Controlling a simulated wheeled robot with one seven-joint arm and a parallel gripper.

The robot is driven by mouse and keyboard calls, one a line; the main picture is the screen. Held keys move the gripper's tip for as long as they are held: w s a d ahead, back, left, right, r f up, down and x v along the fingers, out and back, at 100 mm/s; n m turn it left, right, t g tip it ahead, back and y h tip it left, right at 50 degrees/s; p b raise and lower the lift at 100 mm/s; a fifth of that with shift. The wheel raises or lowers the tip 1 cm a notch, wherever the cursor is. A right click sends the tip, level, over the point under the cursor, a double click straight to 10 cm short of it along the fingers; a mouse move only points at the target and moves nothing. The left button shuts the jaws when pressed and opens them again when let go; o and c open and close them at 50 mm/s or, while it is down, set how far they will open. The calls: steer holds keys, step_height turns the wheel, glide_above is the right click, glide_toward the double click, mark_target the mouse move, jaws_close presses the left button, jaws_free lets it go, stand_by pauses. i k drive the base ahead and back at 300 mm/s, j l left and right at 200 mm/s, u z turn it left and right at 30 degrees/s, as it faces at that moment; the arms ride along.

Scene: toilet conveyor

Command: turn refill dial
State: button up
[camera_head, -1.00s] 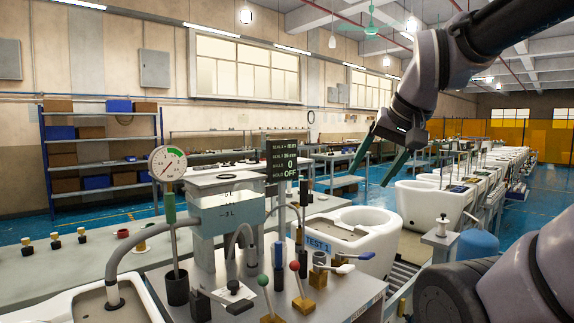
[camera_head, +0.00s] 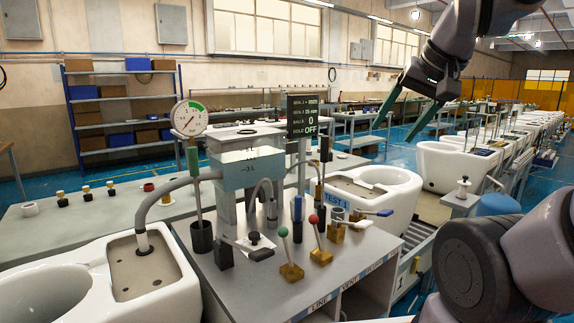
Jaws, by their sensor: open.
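The grey test bench (camera_head: 235,290) stands in front of me with a clear water tank (camera_head: 247,172) on it. A small black knob on a white plate (camera_head: 255,240) sits on the bench top; I cannot tell whether it is the refill dial, as no such label is readable. A round gauge (camera_head: 188,118) with a green arc stands on a post at the left. My gripper (camera_head: 393,133) hangs at upper right, open and empty, its two green-tipped fingers apart. In the picture it is up and right of the bench fittings and appears clear of them.
Green-knobbed (camera_head: 289,254) and red-knobbed (camera_head: 318,241) levers stand on the bench, with a blue-handled valve (camera_head: 362,213) nearby. A black display (camera_head: 302,116) rises behind. White toilets stand left (camera_head: 100,275) and right (camera_head: 385,200). A conveyor (camera_head: 413,247) runs at right.

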mark_target(254, 236)
steer(key=i+l+u, duration=0.15)
steer(key=l+u, duration=0.25)
steer(key=i+l+u, duration=0.1)
steer(key=l+u, duration=0.65)
steer(key=i+j, duration=0.05)
steer(key=j, duration=0.05)
